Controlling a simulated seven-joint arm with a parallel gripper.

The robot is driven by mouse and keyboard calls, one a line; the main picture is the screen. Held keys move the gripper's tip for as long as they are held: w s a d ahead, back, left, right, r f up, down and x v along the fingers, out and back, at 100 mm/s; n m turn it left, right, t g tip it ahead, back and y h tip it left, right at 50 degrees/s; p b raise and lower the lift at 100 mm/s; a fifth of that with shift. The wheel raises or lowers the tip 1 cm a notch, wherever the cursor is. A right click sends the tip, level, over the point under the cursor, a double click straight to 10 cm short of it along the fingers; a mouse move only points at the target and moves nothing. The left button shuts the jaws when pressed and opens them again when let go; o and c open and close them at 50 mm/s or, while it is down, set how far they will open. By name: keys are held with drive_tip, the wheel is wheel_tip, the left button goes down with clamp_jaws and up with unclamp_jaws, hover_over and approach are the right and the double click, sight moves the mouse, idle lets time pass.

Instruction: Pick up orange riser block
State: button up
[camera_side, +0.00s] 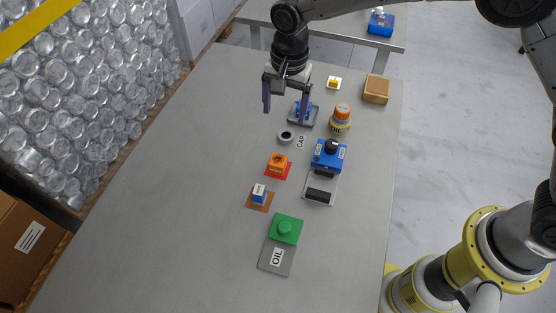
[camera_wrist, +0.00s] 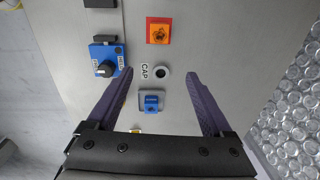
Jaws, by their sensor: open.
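The orange riser block (camera_side: 278,162) sits on a red square pad (camera_side: 284,175) near the middle of the table. In the wrist view the orange block (camera_wrist: 158,33) shows at the top, ahead of the fingers. My gripper (camera_side: 284,108) is open and empty above the far part of the table, its two purple fingers apart. In the wrist view my gripper (camera_wrist: 157,74) spans the blue part on its grey tray (camera_wrist: 142,101), which lies below it. The block stands apart from my fingers.
A grey ring (camera_side: 286,136) by the CAP label, a blue press unit with black knob (camera_side: 328,155), an orange-topped cylinder (camera_side: 340,120), a blue-white block (camera_side: 259,194) and a green block (camera_side: 286,228) stand nearby. The table's left side (camera_side: 170,190) is clear.

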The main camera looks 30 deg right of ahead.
hover_over(278, 160)
wheel_tip(278, 160, down, 4)
drive_tip(key=shift+g, duration=0.3)
drive_tip(key=f, duration=0.6)
drive_tip(key=shift+s+d, duration=0.15)
drive_tip(key=shift+d, duration=0.2)
drive_tip(key=shift+a+f, duration=0.2)
drive_tip(key=shift+f, duration=1.45)
drive_tip(key=shift+a+f, duration=0.2)
drive_tip(key=shift+f, duration=1.45)
drive_tip(key=shift+c, duration=0.2)
clamp_jaws()
